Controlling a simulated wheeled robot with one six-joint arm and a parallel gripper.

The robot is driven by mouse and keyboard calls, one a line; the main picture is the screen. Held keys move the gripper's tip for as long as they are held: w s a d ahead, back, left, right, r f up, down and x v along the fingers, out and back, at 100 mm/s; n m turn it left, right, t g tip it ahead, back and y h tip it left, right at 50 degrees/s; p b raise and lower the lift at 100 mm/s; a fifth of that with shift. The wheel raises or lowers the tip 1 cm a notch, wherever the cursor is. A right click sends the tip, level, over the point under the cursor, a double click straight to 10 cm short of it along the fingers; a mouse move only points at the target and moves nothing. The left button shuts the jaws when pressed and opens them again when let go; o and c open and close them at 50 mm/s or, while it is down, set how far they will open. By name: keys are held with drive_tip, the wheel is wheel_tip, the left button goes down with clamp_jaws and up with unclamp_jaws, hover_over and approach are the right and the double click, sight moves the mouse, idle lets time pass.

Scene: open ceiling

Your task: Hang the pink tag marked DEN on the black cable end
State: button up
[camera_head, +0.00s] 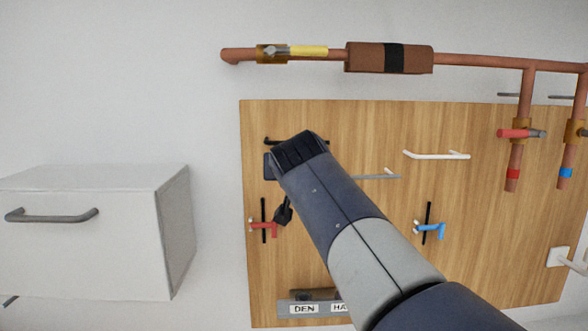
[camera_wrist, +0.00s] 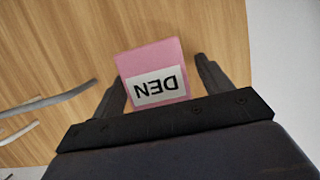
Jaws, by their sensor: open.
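The pink tag marked DEN (camera_wrist: 150,58) shows in the wrist view against the wood board, its white label upside down. My gripper (camera_wrist: 158,75) is open, with one dark finger on each side of the tag. I cannot tell whether either finger touches it. In the head view my arm hides the tag and most of the gripper. A black bent bar (camera_head: 270,141) at the board's upper left, partly behind my wrist, looks like the black cable end. It does not clearly show in the wrist view.
A label strip (camera_head: 304,308) reads DEN below. Copper pipes (camera_head: 480,60) run above. A white cabinet (camera_head: 80,230) stands left.

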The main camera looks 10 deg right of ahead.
drive_tip(key=b+v, duration=0.2)
drive_tip(key=v, duration=0.8)
drive_tip(key=shift+s+r+b, duration=0.15)
drive_tip(key=shift+s+b, duration=0.2)
drive_tip(key=shift+b, duration=0.05)
drive_tip(key=shift+a, duration=0.1)
drive_tip(key=p+x, duration=0.3)
drive_tip(key=x, duration=0.7)
drive_tip(key=shift+w+r+p, duration=0.25)
drive_tip(key=shift+w+p, duration=0.1)
drive_tip(key=shift+w, duration=0.05)
